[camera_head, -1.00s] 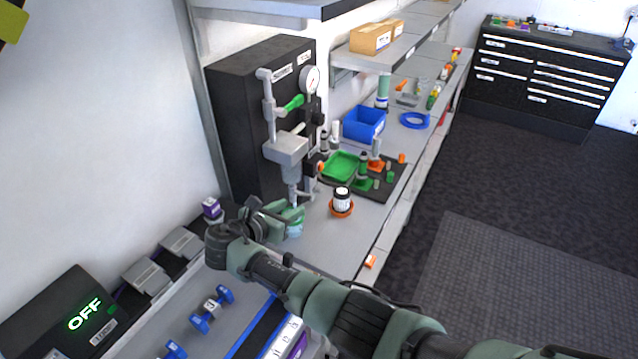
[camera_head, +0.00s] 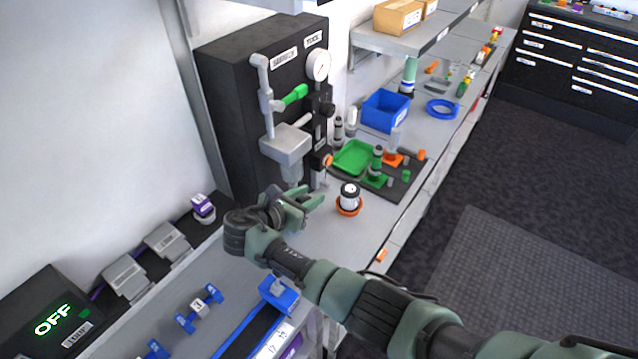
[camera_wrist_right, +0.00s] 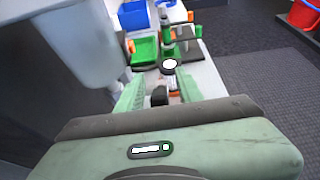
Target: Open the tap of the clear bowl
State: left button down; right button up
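A grey, box-shaped unit (camera_head: 287,143) stands out from a black panel, with the bowl (camera_head: 291,173) hanging below it. In the right wrist view the bowl (camera_wrist_right: 82,45) looks large and pale grey, at the upper left. A small pale part (camera_wrist_right: 117,89) at its lower end may be the tap; the left finger partly covers it. My right gripper (camera_head: 312,198) is just below and in front of the bowl. In the wrist view its green fingers (camera_wrist_right: 163,90) are apart, and I see no tap between them. My left gripper is not in view.
A white bottle with a black cap (camera_head: 349,195) stands in an orange ring right of the gripper. A green tray (camera_head: 353,157), a blue bin (camera_head: 386,110) and small fittings lie behind. A gauge (camera_head: 318,65) and green lever (camera_head: 290,97) are above.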

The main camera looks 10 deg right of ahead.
jog(key=shift+w+f, duration=0.1)
jog(key=shift+w, duration=0.05)
jog(key=shift+s+a, duration=0.2)
jog(key=shift+s, duration=0.1)
jog(key=shift+s+a+r, duration=0.1)
jog(key=shift+r, duration=0.15)
grip_shut()
jog(key=shift+d, duration=0.2)
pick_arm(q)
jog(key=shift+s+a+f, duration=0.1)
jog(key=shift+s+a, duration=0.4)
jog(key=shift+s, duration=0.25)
